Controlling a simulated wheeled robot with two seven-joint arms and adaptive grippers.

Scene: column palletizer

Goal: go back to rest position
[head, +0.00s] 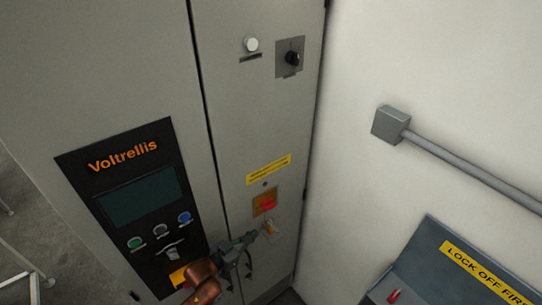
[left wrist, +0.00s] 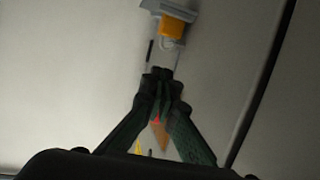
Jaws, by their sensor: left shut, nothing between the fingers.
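My left gripper (head: 258,237) reaches in from the bottom of the head view in front of the grey cabinet (head: 230,110). Its dark green fingers are shut and empty; they also show in the left wrist view (left wrist: 160,76). A red switch handle (head: 267,204) on an orange-yellow plate is just above the fingertips in the head view. In the left wrist view an orange block with a grey loop (left wrist: 174,27), like a padlock, lies just beyond the fingertips. Whether they touch it I cannot tell. My right gripper is in neither view.
A black Voltrellis panel (head: 128,152) with a screen and buttons is on the cabinet's left part. A black knob (head: 291,58) and a white lamp (head: 252,44) are higher up. A grey box with conduit (head: 390,125) and a lock-off station (head: 425,265) are right, on the wall.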

